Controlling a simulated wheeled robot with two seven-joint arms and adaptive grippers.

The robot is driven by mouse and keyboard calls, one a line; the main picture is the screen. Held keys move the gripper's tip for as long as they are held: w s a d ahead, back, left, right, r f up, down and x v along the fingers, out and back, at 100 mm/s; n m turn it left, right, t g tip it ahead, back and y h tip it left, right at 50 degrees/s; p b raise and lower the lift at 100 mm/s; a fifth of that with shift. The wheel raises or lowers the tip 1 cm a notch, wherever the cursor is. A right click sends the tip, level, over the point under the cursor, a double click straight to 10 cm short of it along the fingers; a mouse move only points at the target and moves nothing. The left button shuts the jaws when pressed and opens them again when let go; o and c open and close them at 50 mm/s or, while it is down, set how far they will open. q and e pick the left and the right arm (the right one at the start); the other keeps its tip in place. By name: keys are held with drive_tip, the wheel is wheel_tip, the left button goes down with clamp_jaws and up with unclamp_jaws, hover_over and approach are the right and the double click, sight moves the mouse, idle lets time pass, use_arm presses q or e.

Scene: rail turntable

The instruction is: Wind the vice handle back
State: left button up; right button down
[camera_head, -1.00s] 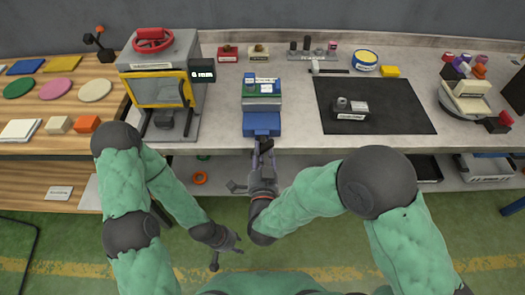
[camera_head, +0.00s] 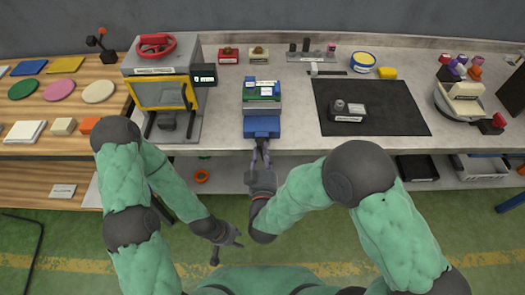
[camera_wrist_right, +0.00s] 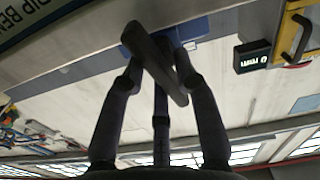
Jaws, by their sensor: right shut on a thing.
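The blue vice (camera_head: 262,126) stands at the front edge of the bench with a grey and green block (camera_head: 262,96) in or on it. My right gripper (camera_head: 261,158) is in front of the vice and shut on its handle. In the right wrist view the handle is a dark bar (camera_wrist_right: 155,62), lying tilted between the fingers of my right gripper (camera_wrist_right: 160,75). In the head view the handle is mostly hidden by the gripper. My left gripper (camera_head: 227,246) hangs low over the floor, away from the bench, with its fingers apart and empty.
A yellow-framed machine (camera_head: 160,90) with a red handwheel stands left of the vice. A black mat (camera_head: 385,118) with a small dark device lies to the right. A bowl-like scale (camera_head: 468,100) is farther right. The floor before the bench is clear.

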drive_tip(key=n+p, duration=0.2)
drive_tip(key=n, duration=0.5)
drive_tip(key=shift+s+d+f+p, duration=0.1)
drive_tip(key=shift+p, duration=0.3)
drive_tip(key=n+p, duration=0.1)
drive_tip(key=n, duration=0.3)
drive_tip(key=shift+a+n+p, duration=0.2)
drive_tip(key=shift+n+p, duration=0.5)
drive_tip(key=shift+n, duration=1.1)
drive_tip(key=shift+r, duration=0.2)
drive_tip(key=c, duration=1.1)
unclamp_jaws()
